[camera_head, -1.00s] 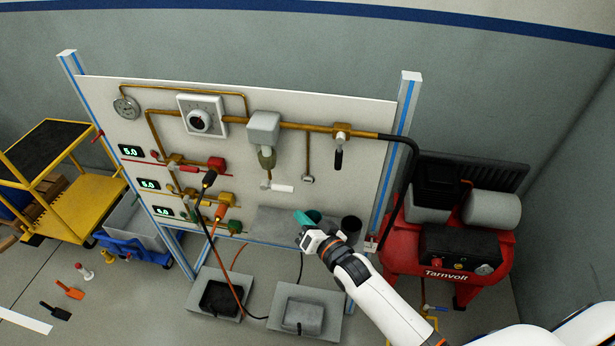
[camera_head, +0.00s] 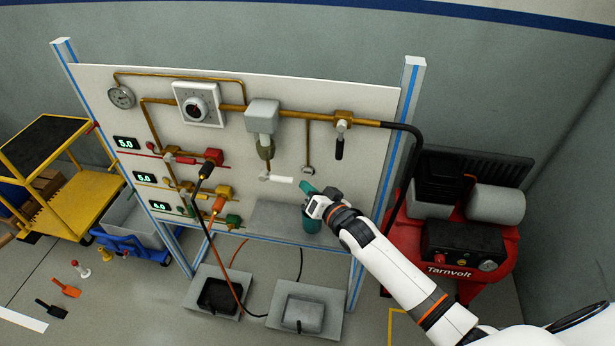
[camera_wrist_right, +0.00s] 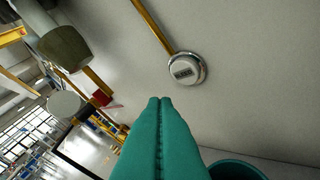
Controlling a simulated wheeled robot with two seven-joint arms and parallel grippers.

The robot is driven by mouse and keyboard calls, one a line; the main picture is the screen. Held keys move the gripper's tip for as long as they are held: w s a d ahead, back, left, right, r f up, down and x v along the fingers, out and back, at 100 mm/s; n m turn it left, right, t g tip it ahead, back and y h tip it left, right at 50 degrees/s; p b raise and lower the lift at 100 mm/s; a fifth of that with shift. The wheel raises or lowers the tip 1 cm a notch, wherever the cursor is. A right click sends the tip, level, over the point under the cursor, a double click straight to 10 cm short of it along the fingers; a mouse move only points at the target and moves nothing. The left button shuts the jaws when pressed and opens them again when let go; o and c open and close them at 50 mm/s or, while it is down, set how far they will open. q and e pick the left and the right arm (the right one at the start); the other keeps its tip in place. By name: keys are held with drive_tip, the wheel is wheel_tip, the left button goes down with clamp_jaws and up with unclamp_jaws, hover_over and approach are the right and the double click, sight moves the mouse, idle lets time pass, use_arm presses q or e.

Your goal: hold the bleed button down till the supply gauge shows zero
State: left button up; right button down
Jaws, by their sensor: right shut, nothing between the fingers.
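My left gripper is out of view.
A black-handled valve (camera_head: 341,135) is up right. A red compressor (camera_head: 450,245) stands at right.

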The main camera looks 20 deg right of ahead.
sight(308, 172)
drive_tip(key=shift+w+d, duration=0.45)
drive_tip(key=shift+w, duration=0.3)
drive_tip(key=shift+w, duration=0.1)
idle(1.5)
drive_tip(key=shift+w+d+b, duration=0.25)
drive_tip(key=shift+w+b, duration=0.05)
